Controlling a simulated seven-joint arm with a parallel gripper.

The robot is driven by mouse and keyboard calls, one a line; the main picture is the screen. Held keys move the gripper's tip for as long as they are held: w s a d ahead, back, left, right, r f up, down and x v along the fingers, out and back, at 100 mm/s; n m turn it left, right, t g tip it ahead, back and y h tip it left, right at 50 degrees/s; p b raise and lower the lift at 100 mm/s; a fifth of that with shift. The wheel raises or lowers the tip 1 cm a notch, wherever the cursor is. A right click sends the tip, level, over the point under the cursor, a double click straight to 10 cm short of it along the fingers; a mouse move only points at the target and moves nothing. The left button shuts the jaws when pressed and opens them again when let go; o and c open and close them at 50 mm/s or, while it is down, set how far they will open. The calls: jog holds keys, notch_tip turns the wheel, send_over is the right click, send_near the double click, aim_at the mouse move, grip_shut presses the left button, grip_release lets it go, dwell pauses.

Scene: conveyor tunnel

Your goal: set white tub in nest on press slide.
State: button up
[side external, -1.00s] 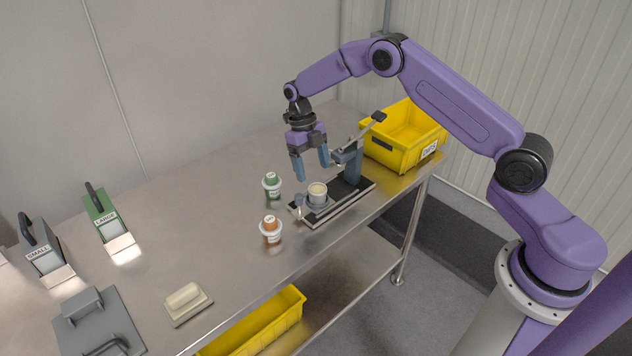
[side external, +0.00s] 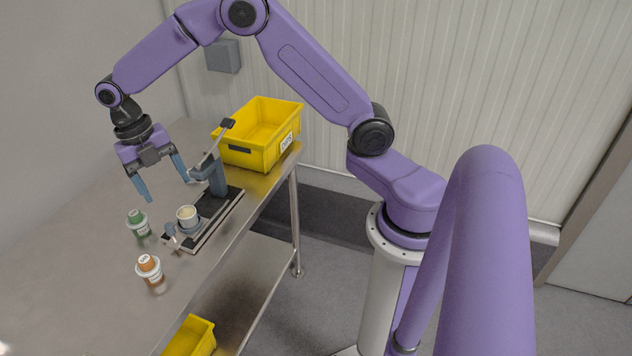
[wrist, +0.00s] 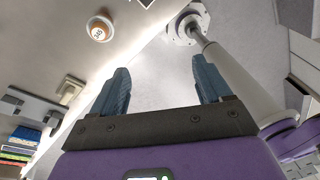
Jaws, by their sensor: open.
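The white tub (side external: 187,214) stands upright on the press slide (side external: 207,228), in a grey round nest (side external: 191,227) in front of the small press (side external: 213,178). The nest's rim shows around the tub's base; I cannot tell whether the tub is fully down. My gripper (side external: 168,188) is open and empty, above and to the left of the tub, apart from it. In the wrist view, the open fingers (wrist: 159,85) have nothing between them. The tub is not visible in that view.
A green-capped tub (side external: 139,224) and an orange-capped tub (side external: 151,272) stand left of the slide. A yellow bin (side external: 258,150) sits behind the press at the table's end. The press lever (side external: 219,140) rises close to my gripper. The table is clear at left.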

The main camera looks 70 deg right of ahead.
jog(key=s+a+r+m+t, duration=0.1)
jog(key=s+r+m, duration=0.1)
jog(key=s, duration=0.3)
jog(key=s+a+r+m, duration=0.2)
jog(key=s+m, duration=0.1)
jog(key=s, duration=0.2)
jog(key=s+d+m, duration=0.2)
jog(key=s+m, duration=0.2)
jog(key=s, duration=0.3)
jog(key=s+d+r+m+t, duration=0.1)
jog(key=s+d+m, duration=0.2)
jog(key=s, duration=0.4)
jog(key=s+d+m+y, duration=0.1)
jog(key=s+d+m, duration=0.1)
jog(key=s+m, duration=0.3)
jog(key=s, duration=0.3)
jog(key=shift+d+r, duration=0.15)
